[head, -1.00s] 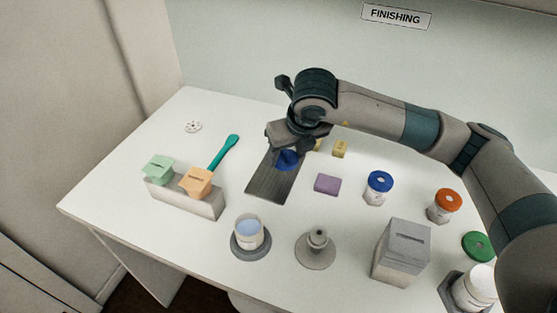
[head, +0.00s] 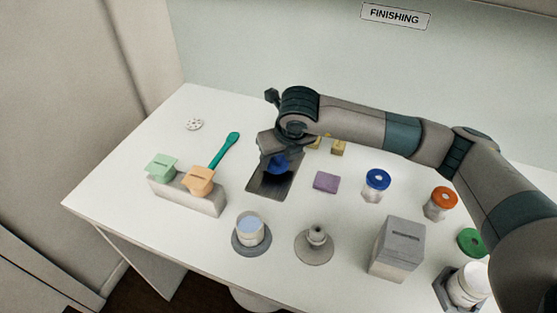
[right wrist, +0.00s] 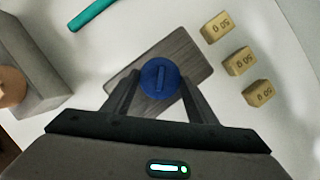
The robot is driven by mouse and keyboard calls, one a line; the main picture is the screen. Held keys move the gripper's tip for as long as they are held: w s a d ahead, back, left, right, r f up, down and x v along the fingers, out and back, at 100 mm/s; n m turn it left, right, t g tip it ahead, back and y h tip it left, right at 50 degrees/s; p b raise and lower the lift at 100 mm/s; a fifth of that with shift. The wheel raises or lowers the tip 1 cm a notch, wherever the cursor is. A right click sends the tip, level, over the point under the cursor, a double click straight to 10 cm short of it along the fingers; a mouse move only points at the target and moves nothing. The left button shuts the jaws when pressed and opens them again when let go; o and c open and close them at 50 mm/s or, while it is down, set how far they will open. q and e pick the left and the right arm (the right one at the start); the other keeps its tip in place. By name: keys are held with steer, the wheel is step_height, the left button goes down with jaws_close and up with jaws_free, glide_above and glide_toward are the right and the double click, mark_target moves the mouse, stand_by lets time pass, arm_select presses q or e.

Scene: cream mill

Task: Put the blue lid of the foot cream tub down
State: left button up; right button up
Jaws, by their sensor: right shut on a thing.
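The blue lid (right wrist: 160,78) is a round disc with a raised bar across its top. It shows between the two fingers of my right gripper (right wrist: 160,92), which is shut on it. In the head view the lid (head: 279,163) is partly hidden by the gripper, over the dark grey board (head: 268,187). I cannot tell whether it touches the board. An uncapped white tub (head: 250,231) with pale blue contents stands on a grey round base in front of the board. My left gripper is not in view.
A purple block (head: 326,181) lies right of the board, with small yellow weights (right wrist: 240,62) behind. A grey holder (head: 187,196) with green and orange pieces and a teal spatula (head: 225,149) are left. Blue-, orange- and green-topped items and a grey box (head: 397,248) are right.

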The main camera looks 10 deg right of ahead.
steer(key=shift+f, duration=0.9)
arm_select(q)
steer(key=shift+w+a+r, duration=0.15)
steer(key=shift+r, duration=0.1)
arm_select(e)
steer(key=shift+f, duration=0.1)
steer(key=o, duration=1)
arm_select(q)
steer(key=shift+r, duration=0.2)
